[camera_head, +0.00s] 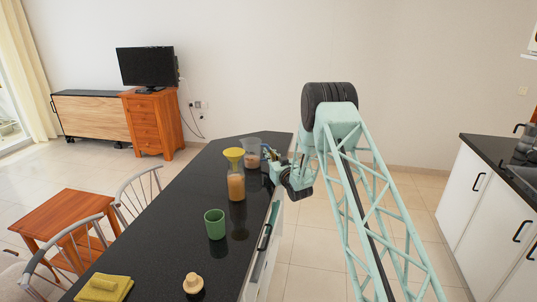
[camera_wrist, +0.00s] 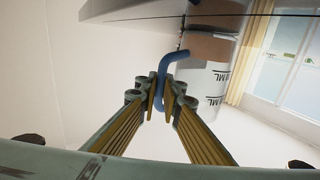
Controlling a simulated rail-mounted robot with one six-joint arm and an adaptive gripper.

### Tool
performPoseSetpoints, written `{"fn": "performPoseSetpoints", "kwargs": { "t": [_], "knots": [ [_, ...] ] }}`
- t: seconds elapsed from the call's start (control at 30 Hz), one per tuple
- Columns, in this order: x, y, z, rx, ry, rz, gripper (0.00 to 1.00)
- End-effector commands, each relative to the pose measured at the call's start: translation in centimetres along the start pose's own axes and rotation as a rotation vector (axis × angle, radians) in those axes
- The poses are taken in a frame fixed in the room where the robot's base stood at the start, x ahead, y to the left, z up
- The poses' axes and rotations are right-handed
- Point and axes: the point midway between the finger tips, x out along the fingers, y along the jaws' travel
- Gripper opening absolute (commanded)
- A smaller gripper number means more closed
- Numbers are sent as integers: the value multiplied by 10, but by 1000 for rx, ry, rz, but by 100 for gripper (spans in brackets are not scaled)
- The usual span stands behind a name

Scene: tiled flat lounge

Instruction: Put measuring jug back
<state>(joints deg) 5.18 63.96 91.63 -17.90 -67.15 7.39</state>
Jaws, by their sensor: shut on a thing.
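The measuring jug (camera_head: 253,148) is clear with brownish contents and is at the far end of the black counter, behind a jar with a yellow funnel. In the wrist view the jug (camera_wrist: 203,82) shows its ML markings and a blue handle (camera_wrist: 161,84). My gripper (camera_wrist: 160,106) is shut on that handle, with one finger on each side. In the head view my gripper (camera_head: 272,169) reaches in from the right, beside the jug. I cannot tell whether the jug's base touches the counter.
The yellow funnel (camera_head: 234,154) sits on the jar with orange contents (camera_head: 237,187), close to the jug. A green cup (camera_head: 215,224), a wooden knob-like object (camera_head: 193,283) and a folded yellow cloth (camera_head: 104,287) lie nearer on the counter (camera_head: 160,232). Small colourful items (camera_head: 270,153) are beside the jug.

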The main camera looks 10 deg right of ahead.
Motion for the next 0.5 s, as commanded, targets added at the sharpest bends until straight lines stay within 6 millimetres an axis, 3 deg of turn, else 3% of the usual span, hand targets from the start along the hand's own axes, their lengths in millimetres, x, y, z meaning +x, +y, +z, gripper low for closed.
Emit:
{"fn": "performPoseSetpoints", "kwargs": {
  "t": [0.03, 0.07, 0.2, 0.5],
  "knots": [
    [0, 0, 1, 0, 1, 0, 0],
    [0, 0, 1, 0, 0, 0, 8],
    [0, 0, 1, 0, 0, 0, 20],
    [0, 0, 0, 0, 0, 0, 20]
  ]
}}
